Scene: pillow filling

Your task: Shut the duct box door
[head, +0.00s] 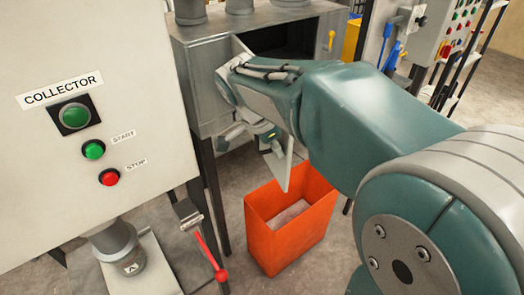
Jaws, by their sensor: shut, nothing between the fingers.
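The grey metal duct box (205,60) stands at the top middle, with a dark opening in its front. Its pale door (286,172) appears swung open toward me. Its lower corner shows below my arm, and a pale edge (240,46) above my wrist seems to belong to it; my arm hides the middle. My gripper (232,137) is in front of the box, low beside the door and left of its lower corner. It is shut and looks empty. Its fingers are small and partly hidden, and I cannot tell whether they touch the door.
An orange bin (283,240) with something pale inside stands on the floor below the door. A collector panel (90,185) with green and red buttons fills the left. A red-handled lever (208,252) sticks out near it. A button cabinet (447,35) and racks stand at the upper right.

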